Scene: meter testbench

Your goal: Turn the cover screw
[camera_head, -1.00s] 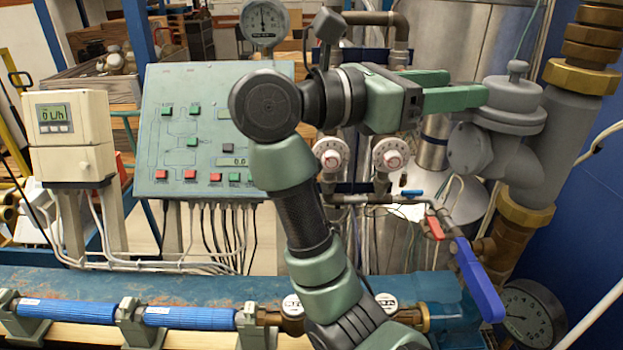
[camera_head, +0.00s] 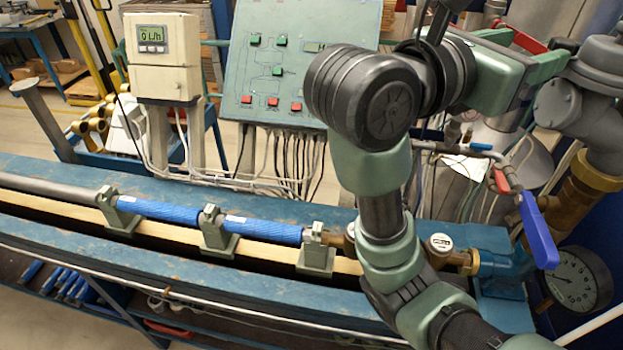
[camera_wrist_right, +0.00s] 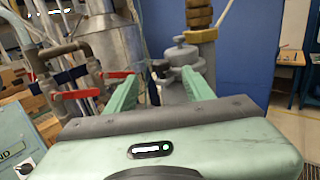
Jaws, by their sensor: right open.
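A grey pipe housing with a round cover (camera_head: 600,62) stands at the right edge in the head view. Its top is partly cut off there. My left gripper is not in view.
A blue-handled valve (camera_head: 538,232) and a pressure gauge (camera_head: 578,280) sit below the housing. A blue bench (camera_head: 60,230) carries blue pipe pieces (camera_head: 262,230). A control panel (camera_head: 290,60) and a meter display (camera_head: 152,40) stand behind it. A blue wall (camera_wrist_right: 247,60) is beyond.

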